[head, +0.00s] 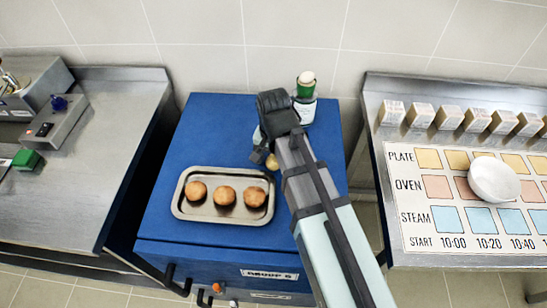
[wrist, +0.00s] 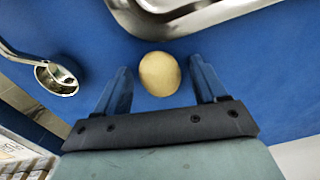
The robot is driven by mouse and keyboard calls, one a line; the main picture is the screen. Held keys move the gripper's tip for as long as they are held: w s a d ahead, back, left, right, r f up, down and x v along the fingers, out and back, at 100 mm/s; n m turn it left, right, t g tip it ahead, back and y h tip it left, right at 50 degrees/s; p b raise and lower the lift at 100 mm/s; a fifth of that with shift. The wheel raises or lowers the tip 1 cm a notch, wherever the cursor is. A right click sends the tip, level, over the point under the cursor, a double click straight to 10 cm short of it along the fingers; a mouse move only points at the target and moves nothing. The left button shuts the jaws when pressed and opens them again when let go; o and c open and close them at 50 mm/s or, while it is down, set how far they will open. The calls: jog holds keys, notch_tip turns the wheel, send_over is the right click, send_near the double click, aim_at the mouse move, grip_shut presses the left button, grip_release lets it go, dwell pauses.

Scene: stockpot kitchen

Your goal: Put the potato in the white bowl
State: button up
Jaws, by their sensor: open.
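The potato (wrist: 160,74) is a pale yellow-brown oval on the blue cabinet top. In the wrist view it lies between the two open fingers of my gripper (wrist: 161,88), with blue visible on both sides of it. In the head view the potato (head: 272,162) shows partly beside my gripper (head: 262,155), close to the tray's upper right corner. I cannot tell how high the fingers are above the surface. The white bowl (head: 494,180) stands on the printed chart on the right counter, over part of the oven row.
A metal tray (head: 223,216) with three round brown buns lies just beside the potato. A green-and-white bottle (head: 305,98) stands behind my arm. A shiny ladle (wrist: 57,78) lies left in the wrist view. Small labelled blocks (head: 448,118) line the right counter's back. A gap separates cabinet and counter.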

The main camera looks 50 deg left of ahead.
aim_at(274, 159)
jog(key=shift+r, duration=0.1)
notch_tip(274, 159, up, 12)
jog(key=shift+o, duration=0.9)
